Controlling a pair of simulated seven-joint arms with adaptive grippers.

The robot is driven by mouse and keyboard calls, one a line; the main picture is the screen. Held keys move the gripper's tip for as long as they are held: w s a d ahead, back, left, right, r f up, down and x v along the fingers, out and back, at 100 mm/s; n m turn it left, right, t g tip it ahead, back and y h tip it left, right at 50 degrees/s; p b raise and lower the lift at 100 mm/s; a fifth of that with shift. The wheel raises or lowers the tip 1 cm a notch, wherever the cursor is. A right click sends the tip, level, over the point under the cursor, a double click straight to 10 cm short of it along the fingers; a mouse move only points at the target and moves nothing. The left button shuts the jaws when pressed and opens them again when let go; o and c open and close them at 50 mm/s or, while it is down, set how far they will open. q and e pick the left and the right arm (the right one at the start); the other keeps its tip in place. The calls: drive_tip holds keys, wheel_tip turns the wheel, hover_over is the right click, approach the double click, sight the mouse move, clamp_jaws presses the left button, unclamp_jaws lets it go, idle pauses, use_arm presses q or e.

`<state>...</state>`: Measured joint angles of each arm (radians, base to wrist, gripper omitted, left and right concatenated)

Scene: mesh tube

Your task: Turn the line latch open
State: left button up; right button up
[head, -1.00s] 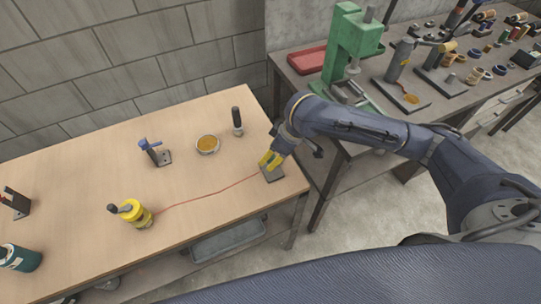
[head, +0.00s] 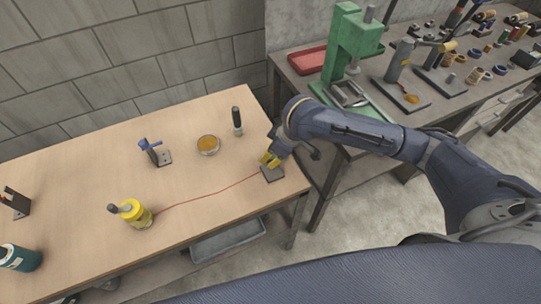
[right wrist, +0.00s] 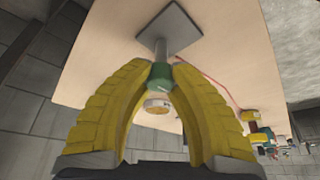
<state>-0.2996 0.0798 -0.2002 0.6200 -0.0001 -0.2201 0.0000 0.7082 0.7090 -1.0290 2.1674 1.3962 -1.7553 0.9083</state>
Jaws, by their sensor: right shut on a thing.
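My right gripper (head: 270,160) is at the right end of the wooden table, above a small dark plate (head: 273,176). In the right wrist view its yellow fingers are closed around a green knob (right wrist: 160,80) on top of a grey post. The post stands on a square plate (right wrist: 179,25). This looks like the line latch, and its turned position is hard to tell. A thin red line (head: 205,192) runs from the plate to a yellow spool (head: 133,213) at the front of the table. My left gripper is not in view.
A blue-topped stand (head: 153,152), a dish of orange material (head: 208,145) and a black-handled tool (head: 237,120) stand behind the line. A green press (head: 350,50) is on the second bench.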

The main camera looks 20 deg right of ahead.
drive_tip(key=shift+n, duration=0.3)
clamp_jaws()
drive_tip(key=n+g, duration=0.1)
drive_tip(key=n, duration=0.1)
drive_tip(key=shift+w+r+n+y, duration=0.1)
drive_tip(key=shift+n+y, duration=0.2)
drive_tip(key=n+g, duration=0.1)
drive_tip(key=n, duration=0.1)
drive_tip(key=n+g, duration=0.1)
drive_tip(key=n, duration=0.2)
drive_tip(key=shift+y, duration=0.4)
drive_tip(key=n+g, duration=0.1)
drive_tip(key=n, duration=0.4)
drive_tip(key=shift+a+g, duration=0.1)
drive_tip(key=shift+g, duration=0.3)
drive_tip(key=n, duration=0.2)
drive_tip(key=n+g+h, duration=0.1)
drive_tip(key=n, duration=0.1)
drive_tip(key=shift+n+g, duration=0.3)
drive_tip(key=shift+s+h, duration=0.2)
drive_tip(key=shift+h, duration=0.1)
drive_tip(key=o, duration=1)
unclamp_jaws()
drive_tip(key=shift+v, duration=6)
drive_tip(key=shift+w, duration=0.1)
